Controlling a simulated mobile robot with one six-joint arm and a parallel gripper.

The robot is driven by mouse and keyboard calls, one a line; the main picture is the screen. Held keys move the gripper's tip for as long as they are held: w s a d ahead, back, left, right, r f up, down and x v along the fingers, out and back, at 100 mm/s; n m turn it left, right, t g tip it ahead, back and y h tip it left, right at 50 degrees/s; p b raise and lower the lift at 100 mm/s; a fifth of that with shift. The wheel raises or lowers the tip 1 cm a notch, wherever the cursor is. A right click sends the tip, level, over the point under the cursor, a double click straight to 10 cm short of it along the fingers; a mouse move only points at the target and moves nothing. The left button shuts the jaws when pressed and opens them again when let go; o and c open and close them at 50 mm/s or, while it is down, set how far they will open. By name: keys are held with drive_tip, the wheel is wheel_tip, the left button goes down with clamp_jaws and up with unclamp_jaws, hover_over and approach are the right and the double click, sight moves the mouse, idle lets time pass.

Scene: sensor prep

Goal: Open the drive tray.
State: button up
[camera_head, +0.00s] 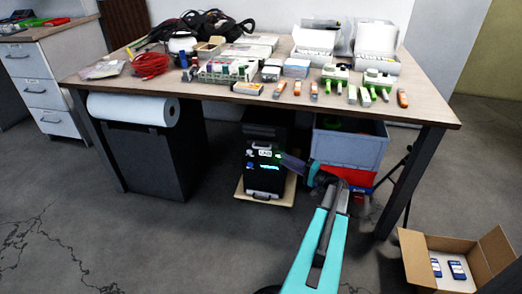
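A black computer tower (265,182) stands under the table, with light labels and slots on its front, a small green light and a cyan glowing strip. A pale slot (261,153) on its upper front may be the drive tray; it is too small to tell whether it sticks out. My gripper (283,158) is dark and sits at the right side of the tower's front, beside the green light. It appears close to the front or touching it; I cannot tell which. Its fingers are too small and dark to show whether they are open or holding anything.
The wooden table (225,98) carries cables, boxes and several small modules. A grey crate (350,148) on a red one stands right of the tower. A black cabinet (160,160) with a white roll stands left. An open cardboard box (440,250) lies front right. The floor front left is clear.

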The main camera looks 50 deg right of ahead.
sight(261, 148)
drive_tip(key=shift+w, duration=0.1)
drive_tip(key=w+b, duration=0.1)
drive_tip(key=w, duration=0.3)
drive_tip(key=w+a+b, duration=0.1)
drive_tip(key=w, duration=0.4)
drive_tip(key=w+a+r, duration=0.1)
drive_tip(key=w, duration=0.3)
drive_tip(key=shift+w+a+b, duration=0.25)
drive_tip(key=shift+b, duration=0.15)
clamp_jaws()
